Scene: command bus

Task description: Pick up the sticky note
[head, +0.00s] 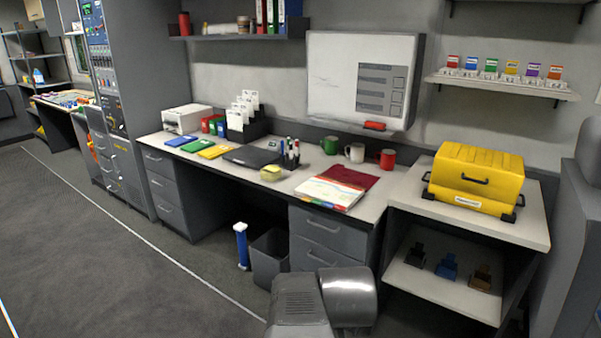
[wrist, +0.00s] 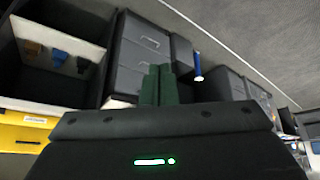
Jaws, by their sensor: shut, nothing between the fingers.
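The sticky note looks to be the small yellow pad (head: 271,173) on the desk (head: 225,165), near its front edge, just in front of the pen holder (head: 291,158). I cannot make it out in the wrist view. My gripper (wrist: 157,72) shows in the wrist view as two dark green fingers side by side, shut with nothing between them. It is apart from the pad. In the head view only part of my arm shows at the bottom, and the fingers are hidden.
A paper stack with a dark red folder (head: 358,178) lies right of the pad. A dark closed laptop-like item (head: 251,156) and coloured folders (head: 214,152) lie left. Mugs (head: 354,152) stand behind. A waste bin (head: 270,260) and blue tube (head: 242,246) stand below. Open floor lies left.

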